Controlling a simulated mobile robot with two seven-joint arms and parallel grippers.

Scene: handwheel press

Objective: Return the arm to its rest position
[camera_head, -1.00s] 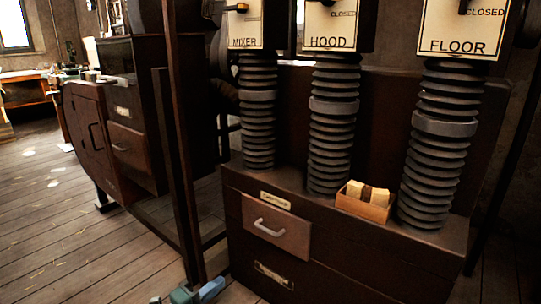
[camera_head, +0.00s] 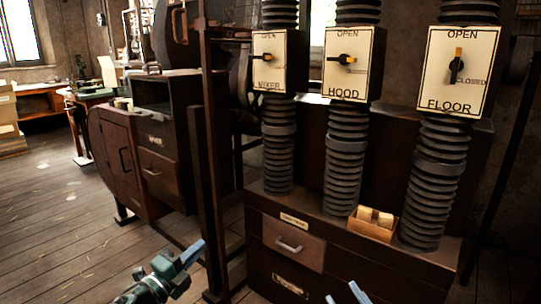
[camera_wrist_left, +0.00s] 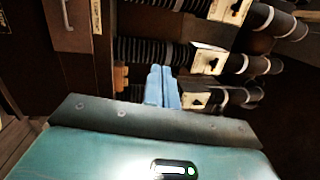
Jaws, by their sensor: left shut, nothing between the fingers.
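My left gripper (camera_head: 195,251) is low in the head view, teal with blue fingers, left of the drawer cabinet. Its fingers also show in the left wrist view (camera_wrist_left: 161,88), shut together with nothing between them. They are apart from the hoses and boxes behind them. My right gripper (camera_head: 345,296) shows only as two blue fingertips at the bottom edge, set apart from each other. The rest of it is out of frame.
The dark cabinet (camera_head: 345,265) carries ribbed hoses with MIXER (camera_head: 268,75), HOOD (camera_head: 340,80) and FLOOR (camera_head: 455,90) boxes. The FLOOR lever is upright, the other two lie sideways. A small wooden box (camera_head: 372,228) sits between hoses.

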